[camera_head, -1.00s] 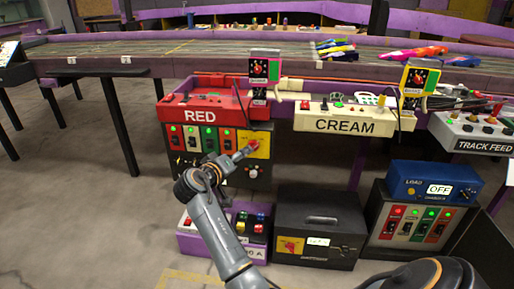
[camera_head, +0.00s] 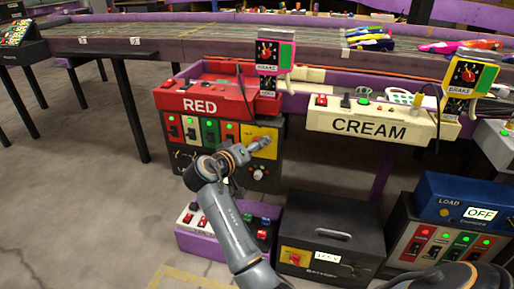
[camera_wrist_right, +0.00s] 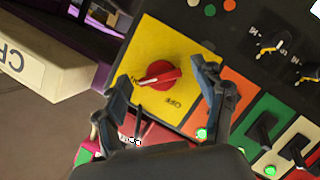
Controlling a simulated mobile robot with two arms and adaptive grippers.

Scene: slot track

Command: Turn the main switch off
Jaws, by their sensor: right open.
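The main switch is a red rotary knob (camera_wrist_right: 160,75) on a yellow plate (camera_wrist_right: 150,45) in the right wrist view. Its white mark points left in the picture, and an "OFF" label shows below it. My right gripper (camera_wrist_right: 163,78) is open, one finger on each side of the knob; I cannot tell whether they touch it. In the head view the yellow plate (camera_head: 264,131) is at the right end of the black panel under the red console, and my right gripper (camera_head: 260,145) is in front of it, hiding the knob. My left gripper is not in view.
Rocker switches with green lights (camera_head: 190,130) sit beside the yellow plate. The red console (camera_head: 205,103) is above, the cream console (camera_head: 370,127) to the right. A black battery box (camera_head: 330,228) and a purple switch box (camera_head: 195,242) stand on the floor below.

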